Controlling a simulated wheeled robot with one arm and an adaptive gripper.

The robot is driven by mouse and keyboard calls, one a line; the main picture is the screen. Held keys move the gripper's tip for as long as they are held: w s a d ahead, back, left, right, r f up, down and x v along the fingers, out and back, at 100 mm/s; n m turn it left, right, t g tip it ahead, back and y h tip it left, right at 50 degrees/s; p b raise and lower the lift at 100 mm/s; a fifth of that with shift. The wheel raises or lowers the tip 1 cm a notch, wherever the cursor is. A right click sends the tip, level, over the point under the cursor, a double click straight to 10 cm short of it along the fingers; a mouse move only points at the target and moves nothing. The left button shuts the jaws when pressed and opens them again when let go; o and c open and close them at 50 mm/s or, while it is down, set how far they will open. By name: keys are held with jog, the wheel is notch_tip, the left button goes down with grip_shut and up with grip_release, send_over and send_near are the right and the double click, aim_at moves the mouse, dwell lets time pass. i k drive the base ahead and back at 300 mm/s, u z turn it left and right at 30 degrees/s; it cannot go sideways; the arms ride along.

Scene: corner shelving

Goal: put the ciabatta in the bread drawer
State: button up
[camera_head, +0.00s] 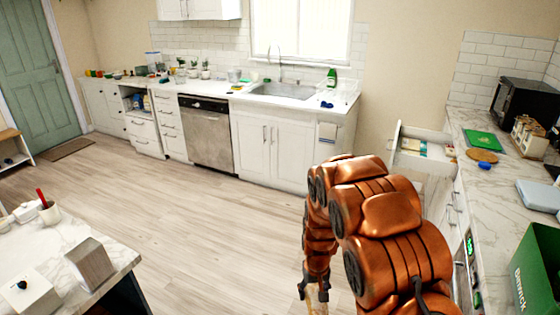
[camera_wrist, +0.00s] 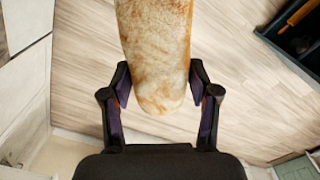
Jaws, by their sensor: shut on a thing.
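The ciabatta (camera_wrist: 158,50) is a long, pale, floury loaf with brown patches. In the wrist view it sits between the two fingers of my gripper (camera_wrist: 160,72), which is shut on it near one end. Its far end runs out of the top of the picture. In the head view my gripper (camera_head: 318,290) hangs low at the bottom centre, largely hidden by my copper arm, with a tan sliver below it. An open white drawer (camera_head: 398,140) sticks out from the right-hand counter with colourful items inside. I cannot tell whether it is the bread drawer.
The right counter (camera_head: 478,180) holds a green board (camera_head: 482,140), a round wooden board and a black microwave (camera_head: 520,103). A marble-topped island (camera_head: 120,252) stands at lower left. The wood floor (camera_head: 190,215) between is clear. A dark open compartment (camera_wrist: 290,45) shows at upper right in the wrist view.

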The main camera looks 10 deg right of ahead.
aim_at(429, 149)
jog(key=u, duration=0.1)
jog(key=i, duration=1.8)
jog(key=z, duration=0.6)
jog(key=i, duration=1.6)
jog(key=z, duration=0.9)
jog(key=i, duration=0.6)
jog(key=z, duration=0.15)
